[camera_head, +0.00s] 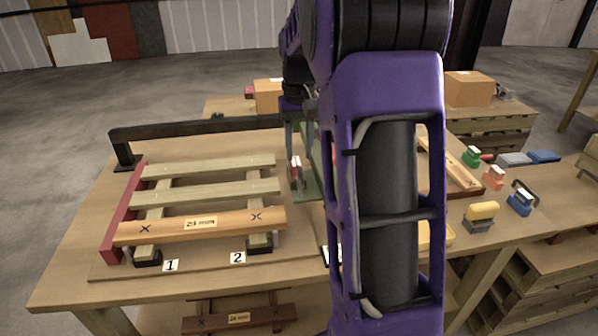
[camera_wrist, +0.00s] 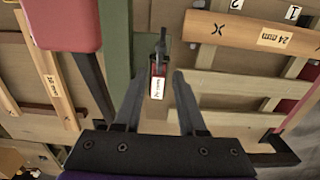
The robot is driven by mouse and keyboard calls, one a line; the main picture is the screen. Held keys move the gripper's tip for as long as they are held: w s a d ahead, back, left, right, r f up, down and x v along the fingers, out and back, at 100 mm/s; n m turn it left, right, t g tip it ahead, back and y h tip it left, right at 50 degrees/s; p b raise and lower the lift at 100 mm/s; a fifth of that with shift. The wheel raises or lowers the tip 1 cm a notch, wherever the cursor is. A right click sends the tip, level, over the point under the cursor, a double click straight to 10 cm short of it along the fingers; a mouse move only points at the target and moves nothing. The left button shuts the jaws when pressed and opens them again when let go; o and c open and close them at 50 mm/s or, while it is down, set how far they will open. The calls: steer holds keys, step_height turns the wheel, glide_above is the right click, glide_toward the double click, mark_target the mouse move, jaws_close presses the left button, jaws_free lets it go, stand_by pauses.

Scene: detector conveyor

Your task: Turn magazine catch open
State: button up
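A small red catch with a white label (camera_wrist: 157,87) stands beside a green post or plate (camera_wrist: 117,45) in the wrist view, with a dark narrow tip at its upper end. I take it to be the magazine catch; its label is too small to read. In the head view the red piece (camera_head: 296,171) shows at the green plate (camera_head: 305,191), partly hidden by my arm. My gripper (camera_wrist: 158,76) is open, one finger on each side of the catch, with visible gaps. In the head view my gripper (camera_head: 300,145) hangs just above it, largely hidden.
A slatted wooden frame with a "24 mm" board (camera_head: 200,224) and a red side rail (camera_head: 124,215) fills the table's left. A black bar (camera_head: 210,127) spans behind it. Coloured tools, including a yellow-handled block (camera_head: 481,212), lie right. Cardboard boxes (camera_head: 468,89) stand behind.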

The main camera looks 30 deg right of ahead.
mark_target(299, 168)
steer(key=shift+f+b, duration=0.35)
steer(key=shift+f, duration=2.45)
jaws_close()
